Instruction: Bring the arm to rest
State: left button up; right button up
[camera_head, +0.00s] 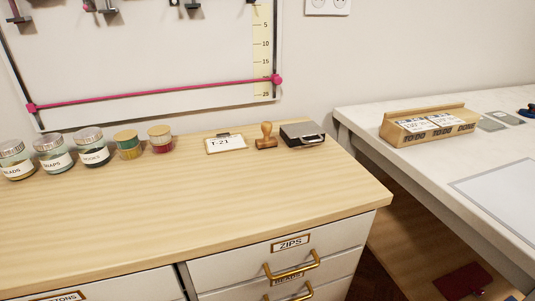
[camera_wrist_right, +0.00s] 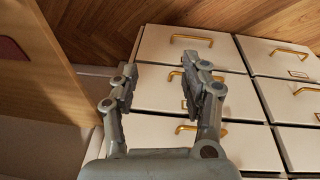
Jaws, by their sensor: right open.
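My right gripper (camera_wrist_right: 158,92) shows in the right wrist view. Its two grey fingers are apart and nothing is between them. Beyond it is the white drawer front (camera_wrist_right: 150,95) of a cabinet with brass handles. I cannot tell how far the fingers are from the drawers. Neither gripper nor arm shows in the head view. My left gripper is not in any view.
The wooden cabinet top (camera_head: 200,200) is mostly clear. Jars (camera_head: 90,150), thread spools (camera_head: 128,145), a T-21 card (camera_head: 226,144), a stamp (camera_head: 266,137) and a dark box (camera_head: 302,134) line its back. A white table (camera_head: 420,175) stands right, bearing a wooden card holder (camera_head: 430,125).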

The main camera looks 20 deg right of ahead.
jog(key=s+d+f+g+b, duration=0.1)
jog(key=s+f+b, duration=0.3)
jog(key=s+f, duration=1.6)
notch_tip(320, 180, down, 3)
jog(key=shift+f+g+b, duration=0.2)
jog(key=shift+g+b, duration=0.1)
jog(key=shift+d, duration=0.1)
dwell(2.0)
